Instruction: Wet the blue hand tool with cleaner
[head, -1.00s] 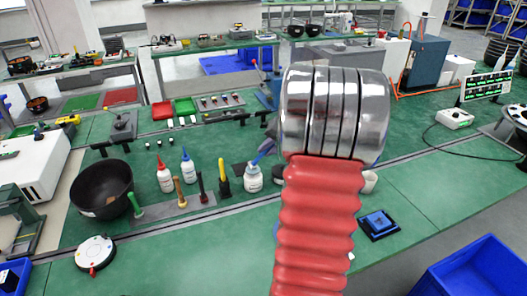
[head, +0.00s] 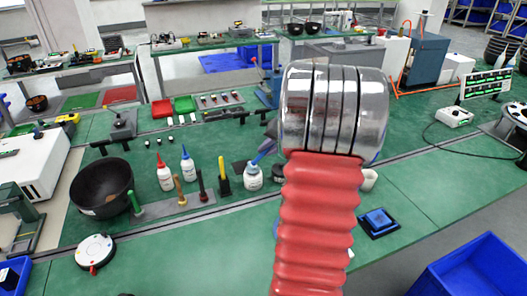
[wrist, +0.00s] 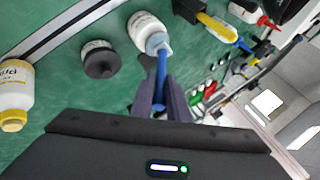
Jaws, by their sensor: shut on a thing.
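My gripper (wrist: 160,106) is shut on the blue hand tool (wrist: 160,68), a slim blue piece between the dark fingers in the wrist view. The tool's far end is at the mouth of a white bottle (wrist: 146,28); I cannot tell how far it goes in. In the head view the blue tool (head: 262,158) slants down to the top of the white bottle (head: 253,180), which stands upright on the green bench. My red and silver arm hides most of the gripper there. The bottle's label is too small to read, so I cannot tell whether it holds cleaner.
A black jar (wrist: 100,60) and a yellow-capped bottle (wrist: 14,88) stand near the white bottle. Left in the head view are a yellow-black tool (head: 223,178), red-tipped (head: 165,174) and blue-tipped (head: 189,168) bottles and a black bowl (head: 102,188). A blue pad (head: 378,221) lies right.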

